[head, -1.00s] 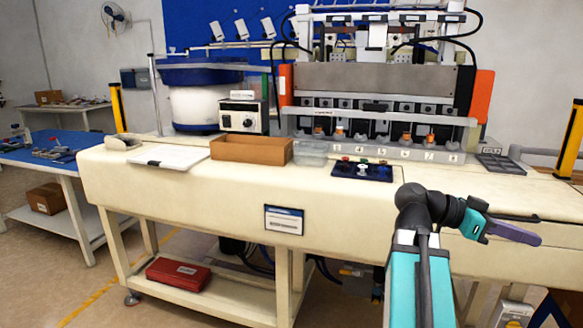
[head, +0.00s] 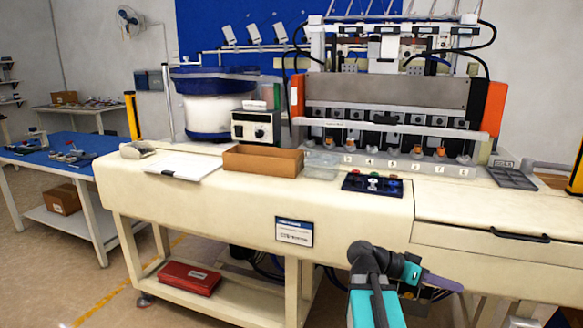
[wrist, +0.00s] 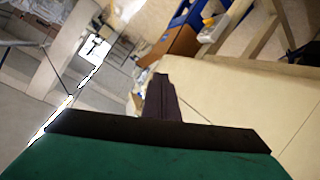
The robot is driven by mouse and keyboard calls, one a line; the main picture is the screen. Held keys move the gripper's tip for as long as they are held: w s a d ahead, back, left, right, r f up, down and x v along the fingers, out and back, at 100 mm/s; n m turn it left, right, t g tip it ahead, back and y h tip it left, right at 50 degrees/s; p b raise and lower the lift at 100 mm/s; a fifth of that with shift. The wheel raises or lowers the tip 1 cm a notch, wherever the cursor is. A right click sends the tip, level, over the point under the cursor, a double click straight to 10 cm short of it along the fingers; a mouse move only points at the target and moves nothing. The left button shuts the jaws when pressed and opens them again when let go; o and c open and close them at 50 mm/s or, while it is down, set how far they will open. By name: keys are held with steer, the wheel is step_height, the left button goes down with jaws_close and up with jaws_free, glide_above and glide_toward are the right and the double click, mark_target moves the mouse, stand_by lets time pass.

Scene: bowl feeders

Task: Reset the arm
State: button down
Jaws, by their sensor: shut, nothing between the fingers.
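My gripper (head: 442,282) is at the lower right of the head view, at the end of my teal and black arm. Its purple fingers point right, in front of the cream workbench (head: 255,205) and below its top. The fingers also show in the wrist view (wrist: 162,98), closed together with nothing held. The wrist view looks tilted, with the bench's cream surface on the right.
On the bench stand a brown box (head: 263,161), a white bowl feeder (head: 208,108), a dark button panel (head: 372,184) and a large machine with orange ends (head: 390,95). A black handle (head: 520,236) juts from the front. A red case (head: 189,278) lies on the lower shelf.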

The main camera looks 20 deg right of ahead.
steer(key=w+a+f+n+t+y+p, duration=0.1)
steer(key=a+f+n+p, duration=0.15)
steer(key=a+f, duration=0.4)
steer(key=a+f+n+y+p, duration=0.1)
steer(key=a+f+n, duration=0.25)
steer(key=f, duration=0.65)
steer(key=w+a+f+n+t+y+p, duration=0.1)
steer(key=a+f+n, duration=0.1)
steer(key=a+f, duration=0.45)
steer(key=s+a+f+n+y+p, duration=0.2)
steer(key=s+a+f+n+y, duration=0.3)
steer(key=a+f, duration=0.7)
steer(key=s+a+f+n+y+p, duration=0.2)
steer(key=s+a+f+n+y, duration=0.2)
steer(key=s+a+f, duration=0.6)
steer(key=a+f, duration=0.2)
steer(key=a, duration=0.1)
steer(key=shift+n+g+y, duration=0.3)
steer(key=shift+n+y, duration=0.1)
steer(key=shift+d, duration=0.1)
